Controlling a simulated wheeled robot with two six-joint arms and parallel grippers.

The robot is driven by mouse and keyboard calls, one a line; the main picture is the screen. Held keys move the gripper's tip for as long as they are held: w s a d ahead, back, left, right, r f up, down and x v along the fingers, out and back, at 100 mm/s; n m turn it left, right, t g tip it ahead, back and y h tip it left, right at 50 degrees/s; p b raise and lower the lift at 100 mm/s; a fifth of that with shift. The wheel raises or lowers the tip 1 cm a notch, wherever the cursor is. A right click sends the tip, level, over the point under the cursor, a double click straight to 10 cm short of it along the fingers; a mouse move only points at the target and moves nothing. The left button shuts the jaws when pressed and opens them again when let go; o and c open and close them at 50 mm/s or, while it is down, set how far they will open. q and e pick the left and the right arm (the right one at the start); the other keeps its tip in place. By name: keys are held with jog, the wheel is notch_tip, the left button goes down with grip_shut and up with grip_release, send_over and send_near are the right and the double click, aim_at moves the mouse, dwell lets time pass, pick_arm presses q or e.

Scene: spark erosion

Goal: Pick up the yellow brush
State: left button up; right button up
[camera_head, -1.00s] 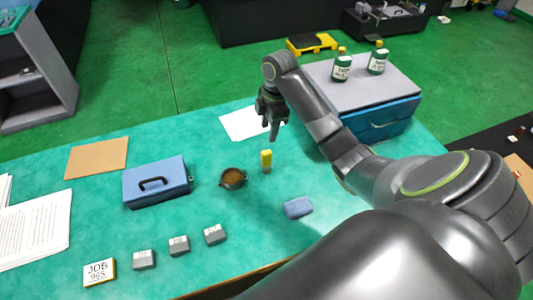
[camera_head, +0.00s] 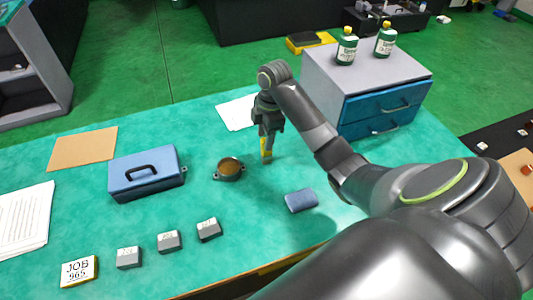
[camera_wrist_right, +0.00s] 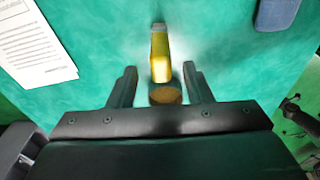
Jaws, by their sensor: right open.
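The yellow brush (camera_head: 265,148) stands on the green table, to the right of a small round dish. It also shows in the right wrist view (camera_wrist_right: 160,58), with a grey end at the top of the picture and a brown round end toward me. My right gripper (camera_head: 266,135) is over the brush from above, and its fingers hide part of it in the head view. In the right wrist view the two fingers (camera_wrist_right: 158,80) are apart, one on each side of the brush, with gaps on both sides. My left gripper is not in view.
A dark dish with brown contents (camera_head: 229,168) is left of the brush. A blue block (camera_head: 300,200) lies at front right. A blue box (camera_head: 147,173), several grey blocks and a JOB sign (camera_head: 79,271) are further left. A drawer cabinet (camera_head: 375,72) bears two bottles behind right.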

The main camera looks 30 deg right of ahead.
jog(key=shift+s+f, duration=0.1)
jog(key=shift+f, duration=2.1)
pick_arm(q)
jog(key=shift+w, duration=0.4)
pick_arm(e)
grip_shut()
